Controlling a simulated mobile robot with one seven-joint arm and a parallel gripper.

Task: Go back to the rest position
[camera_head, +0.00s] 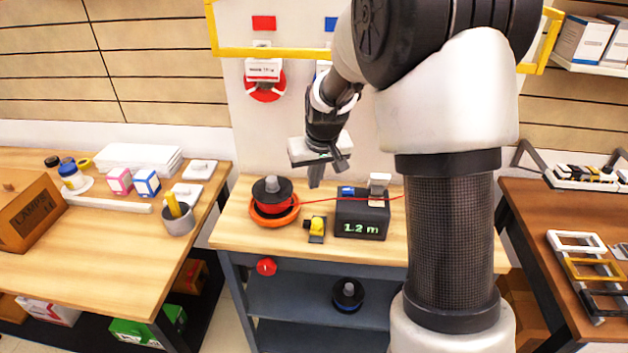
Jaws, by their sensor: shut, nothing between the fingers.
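My gripper (315,183) is shut and empty. It points down above the back of the middle workbench (228,228), between the cable spool and the black measuring device. My arm rises from the right of the bench and bends over it, hiding part of the bench and wall. The spool (272,190) stands in an orange ring on the bench. The measuring device (362,215) reads 1.2 m, and a red cable runs from the spool across to it.
A yellow tool (317,228) sits in front, between spool and device. A yellow frame (270,53) crosses the back panel. The left table (90,250) holds boxes and a grey cup (179,218). The right table (545,285) holds coloured frames. Another spool (347,294) lies on the lower shelf.

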